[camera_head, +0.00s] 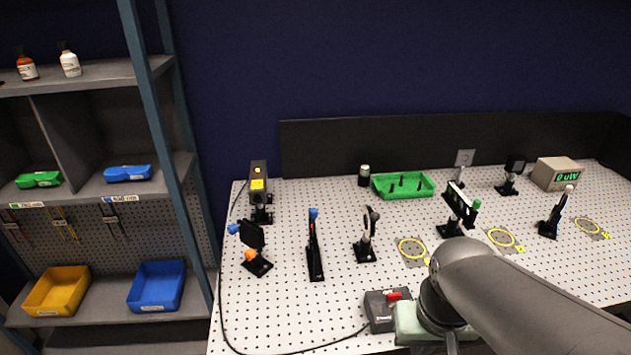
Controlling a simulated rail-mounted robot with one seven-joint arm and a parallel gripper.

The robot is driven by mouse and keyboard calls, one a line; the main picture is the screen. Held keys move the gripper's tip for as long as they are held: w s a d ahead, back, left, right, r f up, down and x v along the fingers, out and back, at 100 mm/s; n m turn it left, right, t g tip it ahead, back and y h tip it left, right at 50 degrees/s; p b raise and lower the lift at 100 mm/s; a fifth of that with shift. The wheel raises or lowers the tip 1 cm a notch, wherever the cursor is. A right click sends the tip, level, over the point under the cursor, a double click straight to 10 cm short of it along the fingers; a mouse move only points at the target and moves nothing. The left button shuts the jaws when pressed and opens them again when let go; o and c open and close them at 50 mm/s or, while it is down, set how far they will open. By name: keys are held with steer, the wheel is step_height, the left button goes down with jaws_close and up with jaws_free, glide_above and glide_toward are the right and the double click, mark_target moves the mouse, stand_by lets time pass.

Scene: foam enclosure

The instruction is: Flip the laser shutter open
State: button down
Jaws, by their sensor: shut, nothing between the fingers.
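A black laser head (258,189) with a yellow label stands on a post at the left of the pegboard-like table. Just in front of it, a black plate on a dark base, with a blue knob at its upper left and an orange knob low down, looks like the laser shutter (252,235). The plate stands roughly upright and tilted; I cannot tell if it blocks the beam. My gripper (432,330) is at the bottom, right of centre, well away from the shutter. It is shut and empty, with its fingertips mostly hidden by my wrist and the frame edge.
A grey box with a red switch (394,296) sits beside my gripper, its cable running along the front left. Several optics mounts, including a slim blue-topped post (315,245) and a round lens mount (367,235), stand mid-table. A green tray (403,195) is behind. Shelves stand left.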

steer(key=w+a+r+n+b, duration=0.1)
steer(key=w+a+r, duration=0.15)
steer(key=w, duration=0.45)
steer(key=w+a+r+t, duration=0.1)
steer(key=w+a+r, duration=0.15)
steer(key=w, duration=0.55)
steer(key=w+a+r+n+b, duration=0.1)
steer(key=w+a+r, duration=0.15)
steer(key=w, duration=0.45)
steer(key=w+a+r+n+t+y+b, duration=0.1)
steer(key=w+a+n, duration=0.1)
steer(key=w+a, duration=1)
steer(key=w, duration=0.4)
steer(key=shift+w+a+r, duration=0.15)
steer(key=shift+w, duration=0.1)
steer(key=p, duration=0.2)
glide_above(313, 221)
steer(key=w, duration=0.3)
step_height(313, 221, down, 9)
steer(key=shift+s+a+f, duration=0.2)
steer(key=shift+s+a, duration=0.05)
steer(key=shift+s, duration=0.1)
